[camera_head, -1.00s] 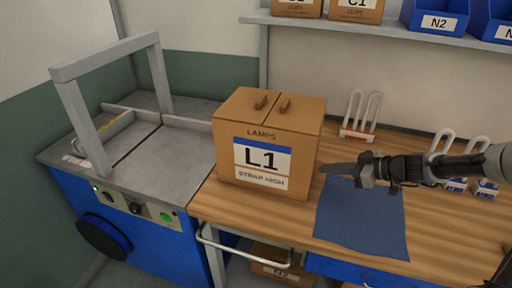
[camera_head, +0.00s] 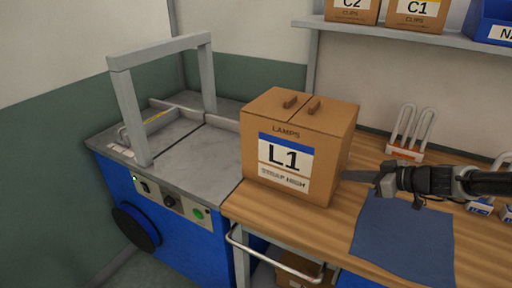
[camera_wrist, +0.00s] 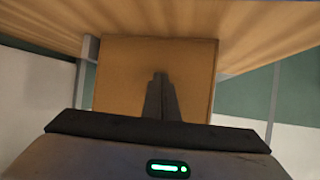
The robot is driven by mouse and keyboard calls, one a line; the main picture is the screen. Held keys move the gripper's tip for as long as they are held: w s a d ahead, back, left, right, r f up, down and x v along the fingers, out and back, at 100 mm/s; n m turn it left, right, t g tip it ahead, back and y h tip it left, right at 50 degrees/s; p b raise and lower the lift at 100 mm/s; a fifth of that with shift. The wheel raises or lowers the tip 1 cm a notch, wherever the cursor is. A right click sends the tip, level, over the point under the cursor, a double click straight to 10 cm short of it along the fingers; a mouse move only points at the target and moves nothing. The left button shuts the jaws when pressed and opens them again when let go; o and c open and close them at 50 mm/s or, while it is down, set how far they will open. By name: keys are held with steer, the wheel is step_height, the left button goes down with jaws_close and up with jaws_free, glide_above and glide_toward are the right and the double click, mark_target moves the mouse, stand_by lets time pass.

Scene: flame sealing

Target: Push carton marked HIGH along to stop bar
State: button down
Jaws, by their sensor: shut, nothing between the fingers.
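The brown carton (camera_head: 335,150) stands upright on the wooden bench near its left end. Its front label reads L1 and "STRAP HIGH", with "LAMPS" printed above. My gripper (camera_head: 351,176) is shut and empty, its fingertips at the carton's right side, low down. In the wrist view the closed fingers (camera_wrist: 160,95) point at the carton's plain side (camera_wrist: 115,85); they look to be against it, though exact contact is hard to see.
Left of the bench stands a blue machine with a bare grey top (camera_head: 180,150) and an upright grey arch (camera_head: 130,115). A low rail (camera_head: 224,122) runs along its back. A blue cloth (camera_head: 402,240) lies right of the carton, and a looped item (camera_head: 405,145) stands behind.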

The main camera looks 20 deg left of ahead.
steer(key=shift+w+a+f+b, duration=0.1)
steer(key=shift+w+a+b, duration=0.4)
steer(key=shift+a+b, duration=1.15)
steer(key=shift+w+a+r+b, duration=0.1)
steer(key=shift+w+a+b, duration=0.5)
steer(key=shift+a, duration=2)
steer(key=shift+w+a+f+b, duration=0.1)
steer(key=shift+w+a+b, duration=0.25)
steer(key=shift+a+b, duration=1.35)
steer(key=shift+w+a+b, duration=0.4)
steer(key=shift+w+a, duration=0.05)
steer(key=shift+a, duration=1.5)
steer(key=shift+w+a+b, duration=0.35)
steer(key=shift+w+a, duration=0.1)
steer(key=shift+a, duration=1.5)
steer(key=shift+w+a+b, duration=0.4)
steer(key=shift+w+a, duration=0.05)
steer(key=shift+a, duration=1.5)
steer(key=shift+d+b, duration=0.4)
steer(key=shift+d, duration=0.15)
steer(key=shift+s+d+b, duration=0.2)
steer(key=shift+d+b, duration=0.05)
steer(key=shift+d, duration=0.55)
steer(key=shift+s+d+b, duration=0.2)
steer(key=shift+d+b, duration=0.05)
steer(key=shift+d, duration=0.6)
steer(key=shift+s+d+b, duration=0.2)
steer(key=shift+d+b, duration=0.05)
steer(key=shift+d, duration=0.55)
